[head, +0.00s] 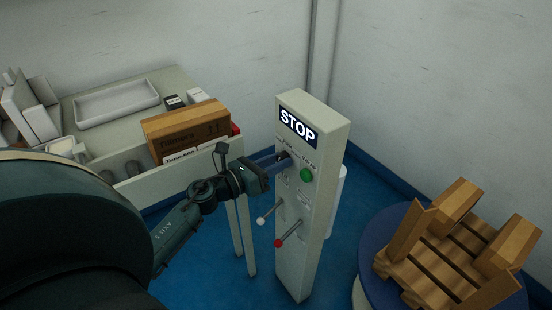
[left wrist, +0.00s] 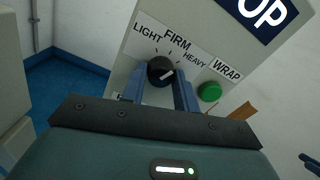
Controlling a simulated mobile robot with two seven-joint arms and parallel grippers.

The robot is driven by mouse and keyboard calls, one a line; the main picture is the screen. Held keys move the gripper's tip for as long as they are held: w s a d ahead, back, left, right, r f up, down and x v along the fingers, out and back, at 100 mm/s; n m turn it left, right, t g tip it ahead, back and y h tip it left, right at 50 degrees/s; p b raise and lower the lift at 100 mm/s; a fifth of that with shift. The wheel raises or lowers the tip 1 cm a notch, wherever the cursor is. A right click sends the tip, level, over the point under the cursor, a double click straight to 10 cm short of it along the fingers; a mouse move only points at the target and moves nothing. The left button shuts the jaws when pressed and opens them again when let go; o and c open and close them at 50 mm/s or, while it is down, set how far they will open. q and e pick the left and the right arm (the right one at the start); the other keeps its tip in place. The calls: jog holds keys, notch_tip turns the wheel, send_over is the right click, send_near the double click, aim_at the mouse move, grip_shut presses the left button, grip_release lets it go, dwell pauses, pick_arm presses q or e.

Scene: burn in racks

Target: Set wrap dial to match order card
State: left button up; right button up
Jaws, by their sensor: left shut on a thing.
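The wrap dial (left wrist: 160,70) is a round black knob on the front of a pale control post (head: 318,200). LIGHT, FIRM and HEAVY labels fan out above it. Its white mark slants right, toward the HEAVY side. My left gripper (head: 277,160) reaches the post from the left, its two blue fingers (left wrist: 160,88) shut on the dial from either side. A white label with dark print (head: 181,155) sits at the front of a cardboard box; I cannot read it or tell whether it is the order card.
A green WRAP button (left wrist: 209,92) is right of the dial, below a STOP sign (head: 298,127). Two levers, white-tipped (head: 262,221) and red-tipped (head: 279,243), stick out below. A table with a tray (head: 117,103) stands left; a blue turntable (head: 373,235) bears a wooden pallet (head: 440,262).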

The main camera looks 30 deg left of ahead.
pick_arm(q)
jog(key=n+p, duration=0.4)
jog(key=n, duration=0.5)
jog(key=shift+r, duration=0.2)
jog(key=shift+f+n+p, duration=0.1)
jog(key=shift+n+p, duration=0.95)
jog(key=shift+n, duration=0.75)
pick_arm(e)
jog(key=shift+w+a+f+g+y, duration=0.15)
jog(key=shift+w+a+g+y, duration=0.15)
jog(key=shift+w+a+g, duration=0.75)
jog(key=shift+s+a, duration=0.1)
jog(key=shift+s, duration=0.15)
pick_arm(q)
jog(key=o, duration=1)
